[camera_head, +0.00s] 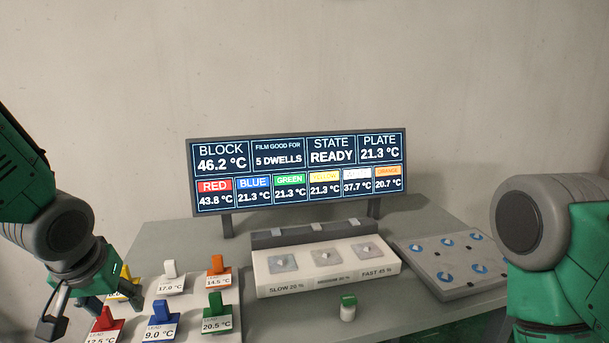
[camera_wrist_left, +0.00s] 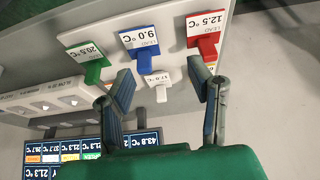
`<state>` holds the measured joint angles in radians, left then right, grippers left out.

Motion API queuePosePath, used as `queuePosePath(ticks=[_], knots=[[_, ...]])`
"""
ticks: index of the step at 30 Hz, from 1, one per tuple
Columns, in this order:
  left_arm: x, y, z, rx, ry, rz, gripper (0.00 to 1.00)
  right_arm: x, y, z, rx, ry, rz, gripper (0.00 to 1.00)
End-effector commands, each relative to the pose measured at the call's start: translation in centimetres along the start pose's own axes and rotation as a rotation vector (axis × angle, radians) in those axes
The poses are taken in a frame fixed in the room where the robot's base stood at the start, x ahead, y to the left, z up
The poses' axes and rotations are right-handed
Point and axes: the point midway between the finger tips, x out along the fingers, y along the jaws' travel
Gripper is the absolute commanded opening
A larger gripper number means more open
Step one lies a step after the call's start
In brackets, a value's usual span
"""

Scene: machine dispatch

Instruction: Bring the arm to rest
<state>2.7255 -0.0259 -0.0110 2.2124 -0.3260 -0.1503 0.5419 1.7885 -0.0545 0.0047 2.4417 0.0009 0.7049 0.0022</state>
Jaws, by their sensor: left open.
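My left gripper (camera_head: 72,312) hangs low at the left of the head view, over the left edge of a white rack (camera_head: 190,297). Its fingers are spread in the left wrist view (camera_wrist_left: 160,78), with nothing held between them. The rack carries labelled blocks: red (camera_head: 105,323), blue (camera_head: 161,318), green (camera_head: 217,317), white (camera_head: 171,277), orange (camera_head: 218,272) and yellow (camera_head: 128,287), which is partly hidden by the gripper. My right arm (camera_head: 545,225) shows at the right edge; its gripper is out of frame.
A display (camera_head: 300,172) reads READY behind a white unit (camera_head: 325,270) with three grey pads. A small green-and-white piece (camera_head: 348,309) stands in front of it.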

Motion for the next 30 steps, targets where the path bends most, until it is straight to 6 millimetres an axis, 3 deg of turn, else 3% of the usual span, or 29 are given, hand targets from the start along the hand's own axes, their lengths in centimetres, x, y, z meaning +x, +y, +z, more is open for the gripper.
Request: queuePosePath(ticks=[8, 14, 17, 22, 27, 30], knots=[[4.9, 0.4, 4.1, 0.031, -0.070, 0.033, 0.47, 0.0, 0.0, -0.1, 0.000, 0.003, 0.000, 0.40], [9.1, 0.2, 9.3, 0.057, -0.135, 0.061, 0.47, 0.0, 0.0, -0.1, 0.000, 0.002, 0.000, 0.40], [11.7, 0.0, 12.9, 0.071, -0.178, 0.073, 0.47, 0.0, 0.0, -0.1, 0.000, 0.002, 0.000, 0.40], [15.8, -1.2, 21.5, 0.100, -0.263, 0.081, 0.47, 0.0, 0.0, -0.1, 0.000, 0.002, 0.000, 0.40], [17.4, -2.8, 28.4, 0.130, -0.316, 0.069, 0.47, 0.0, 0.0, -0.1, 0.000, 0.002, 0.000, 0.40], [17.8, -3.7, 31.5, 0.146, -0.341, 0.058, 0.47, 0.0, 0.0, -0.1, 0.000, 0.002, 0.000, 0.40]])
